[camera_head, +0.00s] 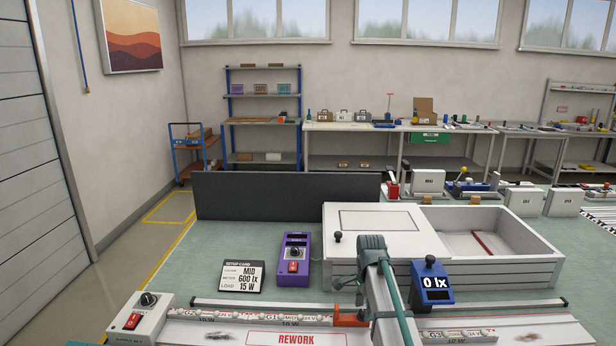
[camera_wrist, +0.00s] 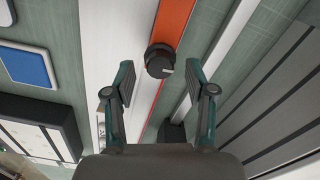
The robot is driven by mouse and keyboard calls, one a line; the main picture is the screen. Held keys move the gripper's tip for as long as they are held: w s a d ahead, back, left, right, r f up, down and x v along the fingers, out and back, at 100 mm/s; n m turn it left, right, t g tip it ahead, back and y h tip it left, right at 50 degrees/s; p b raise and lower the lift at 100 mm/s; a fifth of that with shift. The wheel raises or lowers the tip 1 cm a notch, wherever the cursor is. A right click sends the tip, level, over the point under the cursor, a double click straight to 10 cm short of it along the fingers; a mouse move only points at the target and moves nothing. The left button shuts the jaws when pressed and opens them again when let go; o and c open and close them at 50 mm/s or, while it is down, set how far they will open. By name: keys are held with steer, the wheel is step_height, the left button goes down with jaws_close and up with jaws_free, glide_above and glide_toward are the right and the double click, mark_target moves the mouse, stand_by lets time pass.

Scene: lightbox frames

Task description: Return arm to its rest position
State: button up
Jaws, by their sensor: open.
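In the wrist view my gripper (camera_wrist: 163,82) is open, with its two dark fingers apart and nothing between the tips. A black round knob (camera_wrist: 159,60) on an orange strip (camera_wrist: 174,22) shows just beyond the gap; I cannot tell how far off it is. In the head view my arm (camera_head: 378,285) rises over the front middle of the bench, in front of the white lightbox (camera_head: 345,262). I cannot make out the fingers clearly there.
A blue meter (camera_head: 431,283) reading 0 lx stands right of my arm. A purple supply (camera_head: 295,262) and a setup card (camera_head: 242,277) stand left of it. A dark panel (camera_head: 285,196) stands behind.

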steer(key=shift+f, duration=0.65)
steer(key=shift+r, duration=0.15)
